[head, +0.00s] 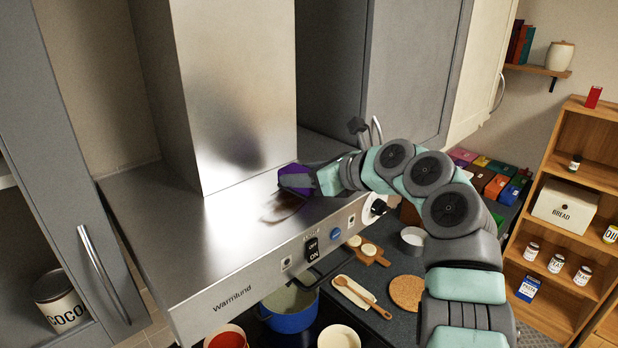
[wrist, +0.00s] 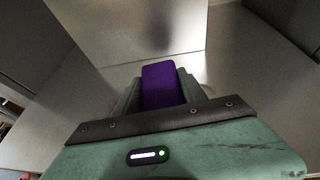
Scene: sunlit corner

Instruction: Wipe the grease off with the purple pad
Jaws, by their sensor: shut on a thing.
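The purple pad (head: 296,179) is in my gripper (head: 312,180), low over the top of the steel range hood (head: 150,208). In the wrist view the purple pad (wrist: 162,84) sits between the two fingers of my gripper (wrist: 162,92). A brown grease smear (head: 283,207) lies on the hood top just in front of the pad, near the front edge. My gripper hides part of the hood top there. I cannot tell whether the pad touches the steel.
The steel chimney (head: 236,95) rises behind the pad. Grey cabinets flank it, at the left (head: 45,130) and right (head: 408,70). Below the hood are a blue pot (head: 290,318), a red pot (head: 226,338) and a wooden spoon (head: 362,296). The hood's left top is clear.

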